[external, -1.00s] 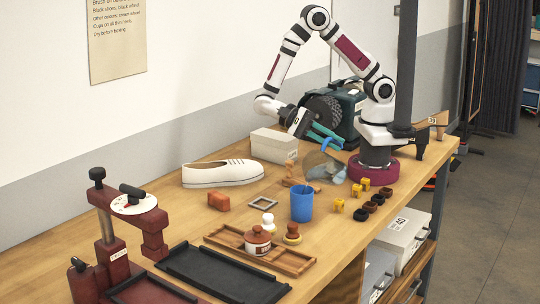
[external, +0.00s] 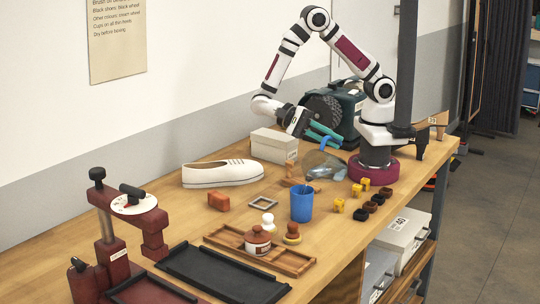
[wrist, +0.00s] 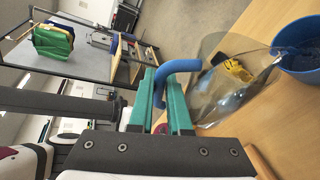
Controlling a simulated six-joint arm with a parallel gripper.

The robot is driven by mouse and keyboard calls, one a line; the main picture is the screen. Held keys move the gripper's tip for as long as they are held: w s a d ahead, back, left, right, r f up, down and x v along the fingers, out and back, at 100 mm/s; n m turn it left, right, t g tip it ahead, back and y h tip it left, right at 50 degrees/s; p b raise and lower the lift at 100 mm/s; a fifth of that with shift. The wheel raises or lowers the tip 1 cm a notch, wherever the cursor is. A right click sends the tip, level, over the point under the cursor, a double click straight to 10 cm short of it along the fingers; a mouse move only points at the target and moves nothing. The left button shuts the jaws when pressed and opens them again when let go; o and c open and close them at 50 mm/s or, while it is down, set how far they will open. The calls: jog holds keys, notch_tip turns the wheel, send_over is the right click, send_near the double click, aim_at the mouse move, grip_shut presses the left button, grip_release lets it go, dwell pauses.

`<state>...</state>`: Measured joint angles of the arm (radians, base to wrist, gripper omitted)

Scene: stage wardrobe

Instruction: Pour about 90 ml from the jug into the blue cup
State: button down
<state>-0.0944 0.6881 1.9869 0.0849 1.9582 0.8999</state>
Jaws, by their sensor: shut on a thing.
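My gripper (external: 322,135) is shut on the blue handle (wrist: 176,72) of the clear jug (external: 322,164). The jug is tilted toward the blue cup (external: 301,204), with its spout end at the cup's rim. In the wrist view the tilted jug (wrist: 232,82) meets the edge of the blue cup (wrist: 302,62), and some liquid shows inside the cup. The cup stands upright on the bench. The exact level in the cup cannot be told.
A white shoe (external: 222,173) and a pale box (external: 272,146) are to the left. A machine with a dark wheel (external: 324,106) stands behind.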

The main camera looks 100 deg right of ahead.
jog(key=f+n, duration=0.1)
jog(key=s+d+f+t, duration=0.1)
jog(key=s+f+n, duration=0.1)
jog(key=shift+s+d+f+n+t+y, duration=0.15)
jog(key=shift+d+n+t+y, duration=0.15)
jog(key=shift+t+y, duration=0.1)
jog(key=shift+s+d+f+n+t+y+b, duration=0.15)
jog(key=shift+s+d+f+n+t+b, duration=0.15)
jog(key=shift+s+d+n, duration=0.2)
jog(key=shift+s+d+f+n+t+y+b, duration=0.2)
jog(key=shift+s+d+n+t, duration=0.15)
jog(key=shift+s, duration=0.25)
jog(key=shift+a, duration=0.1)
dwell(0.4)
jog(key=s+d+f+n+t+y+b, duration=0.1)
jog(key=s+d+f+n+t+b, duration=0.1)
jog(key=s+d+f+n, duration=0.1)
jog(key=shift+s+f+n+y, duration=0.35)
jog(key=shift+s+f+n, duration=0.2)
jog(key=shift+s+f, duration=0.25)
jog(key=shift+w, duration=0.1)
dwell(1.0)
